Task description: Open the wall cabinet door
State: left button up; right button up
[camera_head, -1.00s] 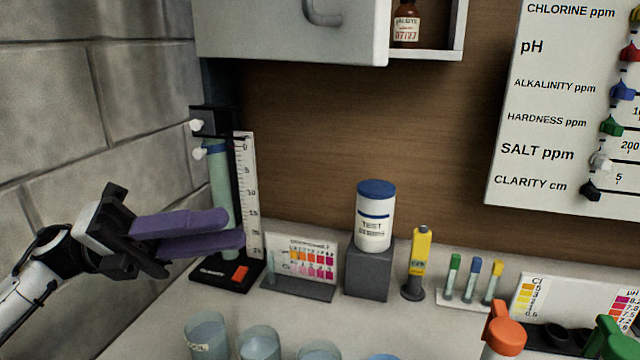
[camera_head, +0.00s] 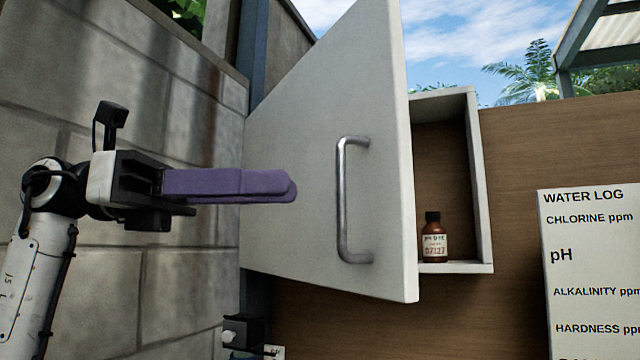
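The wall cabinet door (camera_head: 290,220) is a pale grey panel that stands partly open. Its tall right edge is swung out towards me, and part of the cabinet inside (camera_head: 445,150) shows to its right. A curved metal handle (camera_head: 343,200) is upright near the door's free edge. My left gripper (camera_head: 293,187), with purple fingers, is in front of the door, left of the handle and pointing right at it. A gap shows between the fingertips and the handle. The fingers overlap in this view, so their opening is hidden. My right gripper is out of view.
A brown labelled bottle (camera_head: 434,238) stands on the cabinet floor behind the door's free edge. A block wall (camera_head: 150,270) is close on the left. A white water log board (camera_head: 590,270) hangs at the lower right.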

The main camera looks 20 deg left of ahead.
aim_at(338, 188)
pick_arm(q)
jog(key=x, duration=0.5)
jog(key=shift+w+d+p, duration=0.15)
jog(key=shift+d+p, duration=0.15)
jog(key=shift+d, duration=0.05)
grip_shut()
dwell(1.1)
